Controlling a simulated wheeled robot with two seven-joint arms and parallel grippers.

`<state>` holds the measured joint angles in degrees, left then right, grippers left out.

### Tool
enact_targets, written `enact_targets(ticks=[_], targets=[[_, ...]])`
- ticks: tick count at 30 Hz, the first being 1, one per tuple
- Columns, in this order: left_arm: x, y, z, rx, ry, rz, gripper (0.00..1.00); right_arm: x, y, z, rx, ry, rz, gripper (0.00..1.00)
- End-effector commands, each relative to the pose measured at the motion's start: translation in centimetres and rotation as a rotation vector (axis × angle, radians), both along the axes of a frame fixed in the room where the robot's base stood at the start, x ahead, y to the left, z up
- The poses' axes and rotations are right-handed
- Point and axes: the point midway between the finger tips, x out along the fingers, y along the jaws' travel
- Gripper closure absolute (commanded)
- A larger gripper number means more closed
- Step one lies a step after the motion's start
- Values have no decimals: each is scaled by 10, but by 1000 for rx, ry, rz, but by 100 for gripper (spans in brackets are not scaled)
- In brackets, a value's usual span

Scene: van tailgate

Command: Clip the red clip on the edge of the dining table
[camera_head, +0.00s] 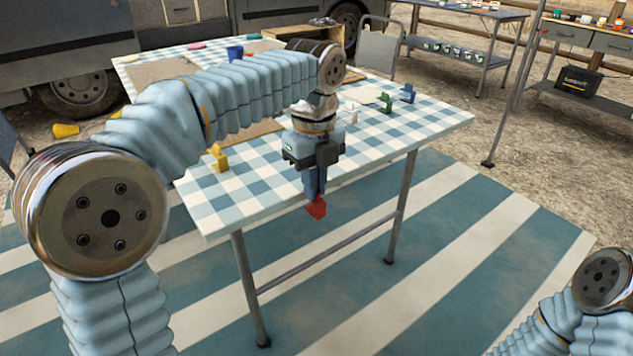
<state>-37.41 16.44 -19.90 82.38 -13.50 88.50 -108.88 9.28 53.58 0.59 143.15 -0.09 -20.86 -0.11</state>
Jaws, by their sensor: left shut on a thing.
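The dining table (420,122) has a blue and white checked top and grey metal legs. My left gripper (314,192) points down at the table's near long edge and is shut on the red clip (317,208). The gripper hides the clip's upper part. A yellow clip (218,158) stands on the table to the left. A green clip (386,102), a blue clip (408,93) and a white clip (352,113) stand to the right. My right gripper is out of view.
A striped mat (450,215) lies clear in front. Side tables with small items stand at the back right.

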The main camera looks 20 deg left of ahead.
Motion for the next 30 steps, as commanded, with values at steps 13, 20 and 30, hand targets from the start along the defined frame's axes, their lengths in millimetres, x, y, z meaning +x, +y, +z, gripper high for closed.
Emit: enact_targets(ticks=[13,20,30], targets=[[1,2,2,0,0,1,100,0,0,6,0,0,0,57],[2,3,1,0,0,0,100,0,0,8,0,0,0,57],[4,5,1,0,0,1,100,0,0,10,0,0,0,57]])
